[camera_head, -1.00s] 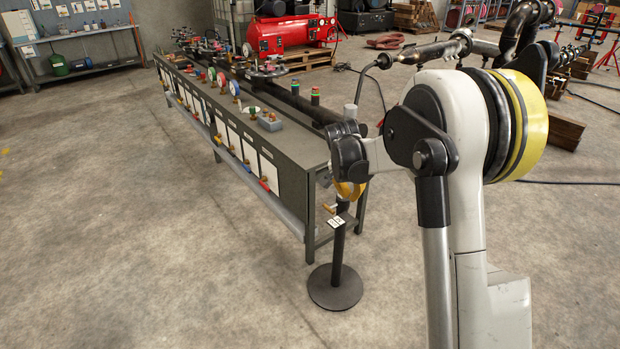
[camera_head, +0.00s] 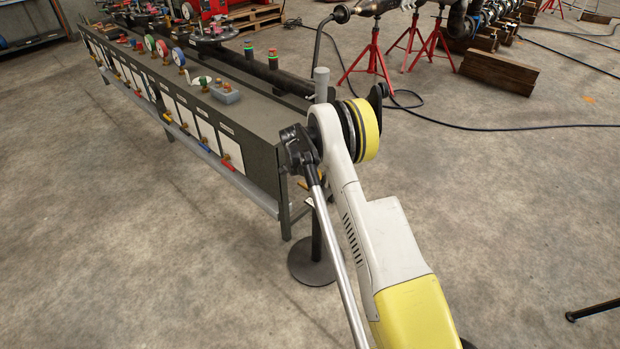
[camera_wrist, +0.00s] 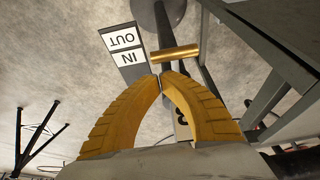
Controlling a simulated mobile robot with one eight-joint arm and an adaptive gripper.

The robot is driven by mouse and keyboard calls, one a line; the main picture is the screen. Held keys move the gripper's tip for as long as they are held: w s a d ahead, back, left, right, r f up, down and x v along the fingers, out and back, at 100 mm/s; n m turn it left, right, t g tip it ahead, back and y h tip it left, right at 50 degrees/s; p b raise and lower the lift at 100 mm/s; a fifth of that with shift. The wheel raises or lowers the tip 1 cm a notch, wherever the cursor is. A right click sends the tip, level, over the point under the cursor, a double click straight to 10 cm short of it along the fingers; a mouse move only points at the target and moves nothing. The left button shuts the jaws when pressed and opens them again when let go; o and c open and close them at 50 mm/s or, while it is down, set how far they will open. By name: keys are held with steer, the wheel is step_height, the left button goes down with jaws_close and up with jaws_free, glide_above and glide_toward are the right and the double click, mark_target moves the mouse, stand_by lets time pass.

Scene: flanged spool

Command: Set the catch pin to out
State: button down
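The label's IN half is nearer the pin. My gripper (camera_wrist: 160,75) has two curved yellow fingers whose tips meet just short of the pin. I cannot tell whether the tips touch it, and nothing shows clamped between them. In the head view my arm hides most of the gripper and the pin.
A dark stand with a round base (camera_head: 315,262) rises at the near end of a long bench (camera_head: 262,140) carrying valves and gauges. Red trestles (camera_head: 372,60) with pipework stand behind. The concrete floor left of the bench is clear.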

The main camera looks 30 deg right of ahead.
mark_target(308, 189)
steer(key=shift+b+x, duration=0.3)
steer(key=shift+x, duration=0.8)
steer(key=shift+s+a, duration=0.3)
steer(key=shift+a, duration=0.65)
steer(key=shift+s+a, duration=0.3)
steer(key=shift+a, duration=0.6)
steer(key=shift+r, duration=0.1)
